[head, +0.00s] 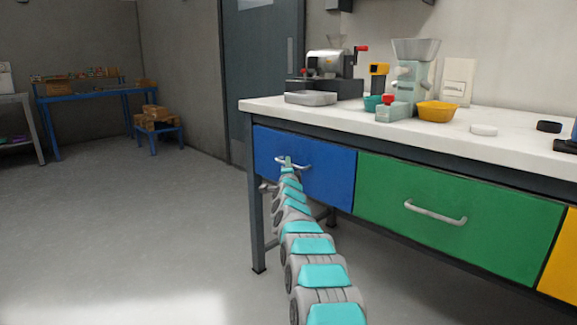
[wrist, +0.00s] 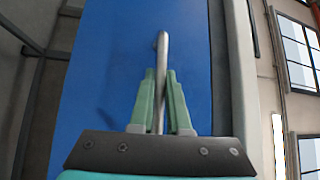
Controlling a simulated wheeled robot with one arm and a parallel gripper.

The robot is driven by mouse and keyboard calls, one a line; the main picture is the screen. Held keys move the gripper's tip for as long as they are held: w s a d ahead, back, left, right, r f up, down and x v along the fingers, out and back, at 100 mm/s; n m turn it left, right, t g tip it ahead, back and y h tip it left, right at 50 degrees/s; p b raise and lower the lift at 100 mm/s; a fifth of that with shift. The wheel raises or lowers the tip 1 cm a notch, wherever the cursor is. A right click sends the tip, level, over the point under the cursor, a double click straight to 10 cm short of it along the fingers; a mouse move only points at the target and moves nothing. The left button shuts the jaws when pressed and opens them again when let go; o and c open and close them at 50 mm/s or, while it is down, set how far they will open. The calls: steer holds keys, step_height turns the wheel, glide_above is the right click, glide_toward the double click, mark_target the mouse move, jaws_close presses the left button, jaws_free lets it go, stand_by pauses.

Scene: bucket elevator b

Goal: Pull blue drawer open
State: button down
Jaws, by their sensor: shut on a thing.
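The blue drawer (head: 329,178) is at the left end of the workbench, and its front looks flush with the bench frame. Its metal handle (head: 302,167) is a light grey bar, partly covered by my gripper (head: 288,165). In the wrist view, the blue drawer front (wrist: 110,60) fills the middle. The handle (wrist: 162,60) runs up between the two green fingers of my gripper (wrist: 161,95). The fingers are shut on the handle. The handle's near end is hidden behind the gripper body.
A green drawer (head: 460,210) with its own handle is to the right, then a yellow drawer (head: 562,260). The white bench top (head: 350,118) holds a grey tray, machines and a yellow bowl (head: 437,111). A bench leg (head: 257,225) stands left of my arm. Open floor (head: 150,220) lies left.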

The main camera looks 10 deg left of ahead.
steer(key=shift+s, duration=0.1)
steer(key=s+a, duration=1)
steer(key=s, duration=0.2)
steer(key=s+a, duration=1)
steer(key=s, duration=0.3)
steer(key=shift+s, duration=0.25)
steer(key=c, duration=1.1)
jaws_free()
steer(key=shift+a, duration=0.1)
steer(key=shift+o, duration=1.1)
steer(key=s+d+f, duration=0.1)
steer(key=s, duration=0.6)
steer(key=shift+s, duration=0.3)
steer(key=shift+d, duration=0.1)
